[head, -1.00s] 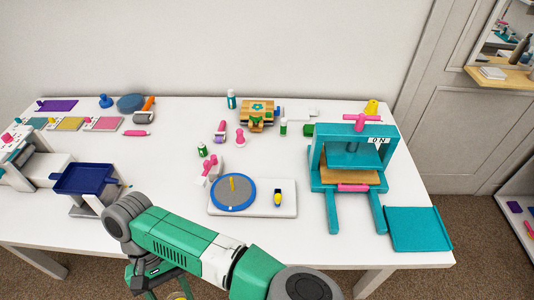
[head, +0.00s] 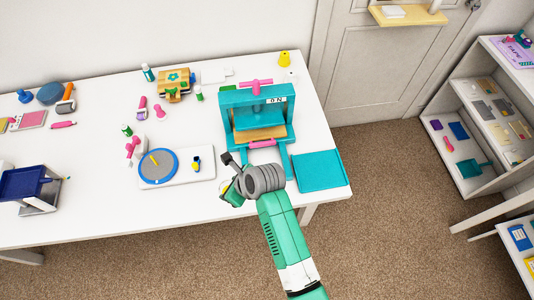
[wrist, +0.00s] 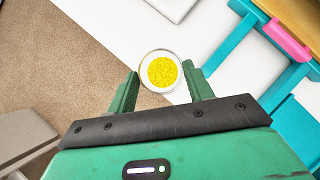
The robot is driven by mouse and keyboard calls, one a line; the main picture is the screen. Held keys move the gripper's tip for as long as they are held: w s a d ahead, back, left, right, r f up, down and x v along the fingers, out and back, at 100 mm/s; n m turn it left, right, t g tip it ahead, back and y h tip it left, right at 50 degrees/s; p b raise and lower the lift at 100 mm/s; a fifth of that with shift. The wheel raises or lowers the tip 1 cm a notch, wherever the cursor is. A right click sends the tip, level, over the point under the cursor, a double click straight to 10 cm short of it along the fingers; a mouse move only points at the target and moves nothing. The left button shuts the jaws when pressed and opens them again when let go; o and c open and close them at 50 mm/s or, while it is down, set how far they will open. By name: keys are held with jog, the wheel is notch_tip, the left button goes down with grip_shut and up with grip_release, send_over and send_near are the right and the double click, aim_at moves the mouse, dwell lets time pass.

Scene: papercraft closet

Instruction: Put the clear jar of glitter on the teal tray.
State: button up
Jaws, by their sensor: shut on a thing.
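The clear jar of yellow glitter (wrist: 161,71) shows from above in the wrist view, between the fingertips of my gripper (wrist: 161,80). My gripper is shut on it. In the head view my gripper (head: 229,190) hangs near the front edge of the table, in front of the teal press and left of the tray; the jar is mostly hidden there by the gripper. The flat teal tray (head: 318,171) lies empty on the table's front right corner, apart from my gripper.
The teal press (head: 257,97) with pink handles stands just left of and behind the tray. A white board with a blue turntable (head: 158,166) lies left of my gripper. Shelves (head: 480,120) stand at the right, beyond open carpet.

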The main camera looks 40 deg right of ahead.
jog(key=s+d+f+m+h+p, duration=0.1)
jog(key=s+d+m+h+p, duration=0.25)
jog(key=s+d+m, duration=0.7)
jog(key=n+b, duration=0.3)
jog(key=b, duration=0.1)
send_over(321, 173)
jog(key=f, duration=0.2)
jog(key=shift+f+m+h+b, duration=0.25)
jog(key=shift+f+h+b, duration=0.2)
jog(key=shift+f, duration=1.15)
jog(key=o, duration=1.1)
jog(key=shift+f, duration=0.1)
jog(key=p+v, duration=0.1)
jog(key=v, duration=0.5)
jog(key=p+v, duration=0.2)
jog(key=v, duration=0.4)
jog(key=shift+w+r+p, duration=0.2)
jog(key=shift+p, duration=0.1)
